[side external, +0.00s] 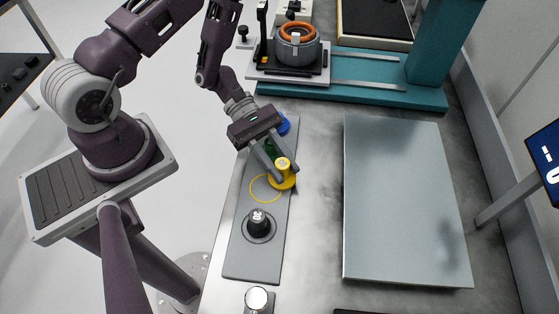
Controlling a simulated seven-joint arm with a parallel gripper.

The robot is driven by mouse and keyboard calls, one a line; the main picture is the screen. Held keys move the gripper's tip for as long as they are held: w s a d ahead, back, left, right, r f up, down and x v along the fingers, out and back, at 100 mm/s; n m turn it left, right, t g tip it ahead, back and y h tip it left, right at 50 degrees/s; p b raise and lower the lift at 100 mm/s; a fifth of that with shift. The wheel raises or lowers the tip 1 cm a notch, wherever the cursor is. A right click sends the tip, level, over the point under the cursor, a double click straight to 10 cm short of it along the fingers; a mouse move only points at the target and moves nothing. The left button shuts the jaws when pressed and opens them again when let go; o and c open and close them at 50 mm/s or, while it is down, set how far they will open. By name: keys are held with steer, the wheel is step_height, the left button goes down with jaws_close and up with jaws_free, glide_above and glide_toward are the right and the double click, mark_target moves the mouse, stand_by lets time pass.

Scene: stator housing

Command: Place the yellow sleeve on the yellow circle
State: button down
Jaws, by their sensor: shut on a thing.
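The yellow sleeve (283,166) is upright, with a wide flange at its foot. My gripper (279,172) is shut on it from above, with its fingers on either side of its upper part. The yellow circle (253,194) is an outlined ring on the grey strip (245,262). The sleeve is up and to the right of the circle's middle, and its flange overlaps the ring's right edge in this view. I cannot tell whether the sleeve touches the strip or is slightly above it.
A black knobbed part (259,226) stands on the strip in front of the circle. A green part (271,147) and a blue part (284,125) are behind the gripper, partly hidden. A bare grey plate (400,200) lies to the right. A teal fixture (390,92) stands at the back.

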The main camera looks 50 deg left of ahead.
steer(key=shift+f, duration=0.1)
steer(key=c, duration=1.1)
jaws_free()
